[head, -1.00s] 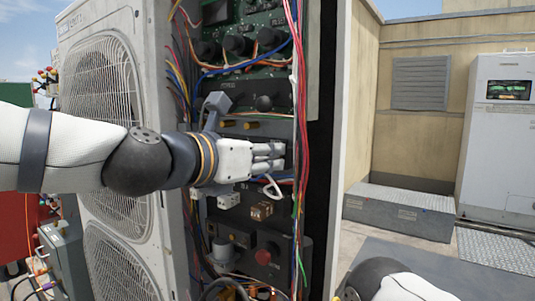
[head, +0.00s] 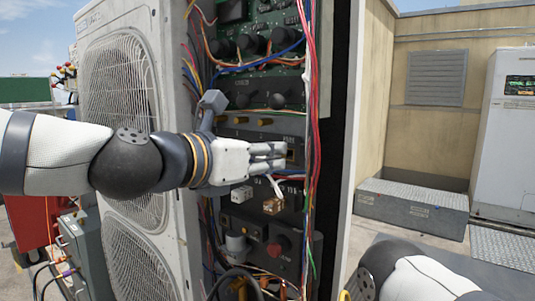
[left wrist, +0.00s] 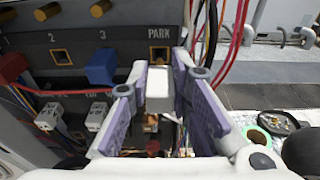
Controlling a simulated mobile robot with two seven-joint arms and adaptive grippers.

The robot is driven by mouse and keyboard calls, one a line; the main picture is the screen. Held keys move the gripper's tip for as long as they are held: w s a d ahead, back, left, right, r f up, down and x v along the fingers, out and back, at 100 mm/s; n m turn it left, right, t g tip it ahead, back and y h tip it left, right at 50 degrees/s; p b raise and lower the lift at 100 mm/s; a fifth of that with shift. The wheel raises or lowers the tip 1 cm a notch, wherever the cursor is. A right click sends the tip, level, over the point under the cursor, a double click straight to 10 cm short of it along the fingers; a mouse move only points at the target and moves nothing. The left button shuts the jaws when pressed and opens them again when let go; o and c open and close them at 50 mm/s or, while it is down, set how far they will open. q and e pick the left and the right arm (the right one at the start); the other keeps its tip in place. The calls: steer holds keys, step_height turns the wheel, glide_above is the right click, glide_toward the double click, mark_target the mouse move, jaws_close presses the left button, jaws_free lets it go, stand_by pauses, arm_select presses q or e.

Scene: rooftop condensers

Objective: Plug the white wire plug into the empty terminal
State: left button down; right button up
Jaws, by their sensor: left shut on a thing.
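My left gripper (head: 284,156) is in front of the open control panel. In the left wrist view the left gripper (left wrist: 165,88) is shut on the white wire plug (left wrist: 158,98), which sits between its purple-lined fingers. The plug is just in front of and below the brass-rimmed PARK socket (left wrist: 159,52), which looks empty and apart from the plug. To the left, socket 2 (left wrist: 61,57) is open and empty. A blue plug (left wrist: 100,66) sits at socket 3, and a red plug (left wrist: 13,66) is farther left. My right gripper is out of view.
More white plugs (left wrist: 48,114) sit in the row below. Red wires (head: 312,70) hang down the panel's right side, close to my left fingertips. The condenser (head: 123,90) stands to the left. A low grey box (head: 412,208) lies by the wall at right.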

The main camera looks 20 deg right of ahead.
mark_target(260, 159)
arm_select(q)
steer(key=shift+f+p+v, duration=0.15)
steer(key=shift+v, duration=0.85)
steer(key=shift+f+p+v, duration=0.15)
steer(key=shift+v, duration=0.85)
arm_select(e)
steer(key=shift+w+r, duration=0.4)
